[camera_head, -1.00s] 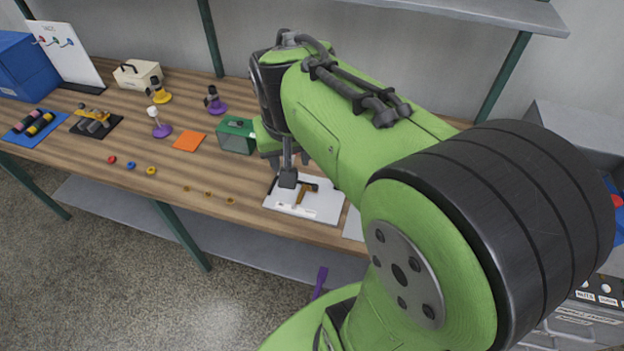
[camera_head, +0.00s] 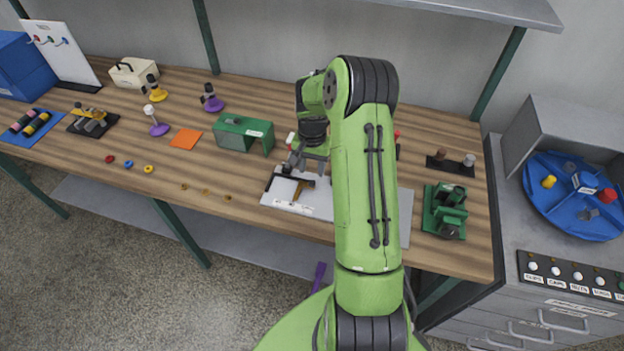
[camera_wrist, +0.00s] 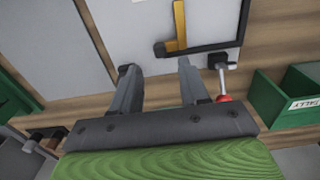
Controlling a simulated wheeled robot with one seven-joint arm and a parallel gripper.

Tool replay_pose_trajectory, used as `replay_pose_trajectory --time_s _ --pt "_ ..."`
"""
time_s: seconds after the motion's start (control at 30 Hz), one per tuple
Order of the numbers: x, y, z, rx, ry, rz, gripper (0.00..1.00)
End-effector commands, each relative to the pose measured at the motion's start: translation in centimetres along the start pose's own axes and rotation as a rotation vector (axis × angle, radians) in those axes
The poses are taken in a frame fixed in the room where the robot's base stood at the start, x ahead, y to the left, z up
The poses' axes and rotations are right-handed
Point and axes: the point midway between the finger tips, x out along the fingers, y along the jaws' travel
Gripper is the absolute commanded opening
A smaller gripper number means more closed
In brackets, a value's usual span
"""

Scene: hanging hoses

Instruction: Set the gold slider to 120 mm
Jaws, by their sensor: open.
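The gold slider (camera_wrist: 180,26) is a gold L-shaped piece beside a black L-shaped bar (camera_wrist: 205,48) on a white board (camera_wrist: 130,28). In the head view, part of the gold slider (camera_head: 298,190) shows just below my gripper (camera_head: 306,165). In the wrist view, my gripper (camera_wrist: 158,68) is open with nothing between its two grey fingers. The fingers point toward the board, and the slider appears beyond the fingertips, apart from them. Scale marks cannot be read. My arm hides the board's right part in the head view.
A metal rod with a red knob (camera_wrist: 225,98) stands close beside one finger. A green box (camera_head: 232,131) labelled TALLY is left of my gripper. A green device (camera_head: 444,210) and a dark stand with posts (camera_head: 450,165) are to the right.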

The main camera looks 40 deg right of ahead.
Motion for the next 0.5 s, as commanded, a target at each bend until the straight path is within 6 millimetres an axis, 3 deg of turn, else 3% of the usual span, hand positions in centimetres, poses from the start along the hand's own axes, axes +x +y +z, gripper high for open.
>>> replay_pose_trajectory --time_s 0.1,0.2,0.5 --pt "3.0 0.0 0.1 -0.001 -0.004 0.001 0.45" --pt "4.6 0.0 0.0 -0.001 -0.002 0.001 0.45" --pt "5.7 0.0 0.0 -0.002 0.002 0.000 0.45"
